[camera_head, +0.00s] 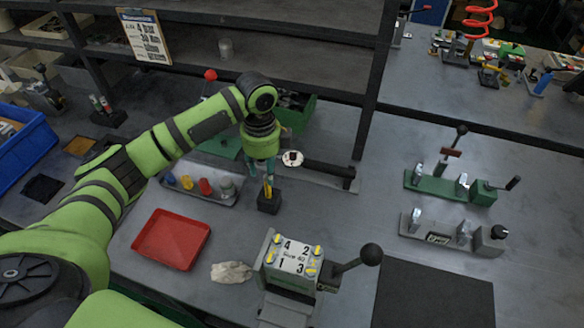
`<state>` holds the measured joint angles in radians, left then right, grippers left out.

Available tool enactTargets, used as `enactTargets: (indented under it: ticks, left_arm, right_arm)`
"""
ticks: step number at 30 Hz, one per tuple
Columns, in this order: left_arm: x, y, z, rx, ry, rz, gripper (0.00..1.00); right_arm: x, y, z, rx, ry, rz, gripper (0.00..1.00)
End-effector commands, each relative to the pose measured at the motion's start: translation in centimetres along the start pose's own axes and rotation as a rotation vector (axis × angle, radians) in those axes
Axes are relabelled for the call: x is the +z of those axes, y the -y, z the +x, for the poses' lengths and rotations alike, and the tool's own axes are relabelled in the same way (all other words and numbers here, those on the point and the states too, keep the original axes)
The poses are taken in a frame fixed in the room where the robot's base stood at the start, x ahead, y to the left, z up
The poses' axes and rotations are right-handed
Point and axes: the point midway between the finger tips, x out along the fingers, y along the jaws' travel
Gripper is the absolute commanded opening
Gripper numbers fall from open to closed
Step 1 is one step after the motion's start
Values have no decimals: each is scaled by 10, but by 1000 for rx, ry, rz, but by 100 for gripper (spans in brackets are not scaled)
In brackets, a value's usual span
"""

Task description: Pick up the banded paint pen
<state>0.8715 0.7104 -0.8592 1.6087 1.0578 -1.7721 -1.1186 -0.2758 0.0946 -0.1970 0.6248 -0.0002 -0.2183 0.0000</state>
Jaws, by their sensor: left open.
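A slim yellow pen (268,190), which looks like the banded paint pen, stands upright in a small black block holder (269,204) at the middle of the bench. Any bands on it are too small to make out. My left gripper (261,172) reaches in from the left and points down just above the pen. Its fingers are open, at or around the pen's top end; I cannot tell whether they touch it. My right gripper is not in view.
A grey tray (231,199) with coloured pieces lies left of the holder. A red tray (172,240), a crumpled cloth (231,272) and a valve block (291,262) with a black-knobbed lever are nearer. Toggle clamps (450,183) stand at right. Shelves (290,50) rise behind.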

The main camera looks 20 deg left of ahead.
Motion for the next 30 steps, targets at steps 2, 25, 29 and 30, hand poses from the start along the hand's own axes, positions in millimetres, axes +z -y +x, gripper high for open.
enactTargets:
  ticks: [2,25,29,30]
  left_arm:
    - [0,0,1,2,0,-1,43]
    - [0,3,71,0,1,0,43]
    - [0,3,71,0,1,0,27]
    - [0,3,71,0,1,0,11]
  right_arm:
    - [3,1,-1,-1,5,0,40]
    - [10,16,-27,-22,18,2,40]
    - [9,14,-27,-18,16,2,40]
    - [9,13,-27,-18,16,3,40]
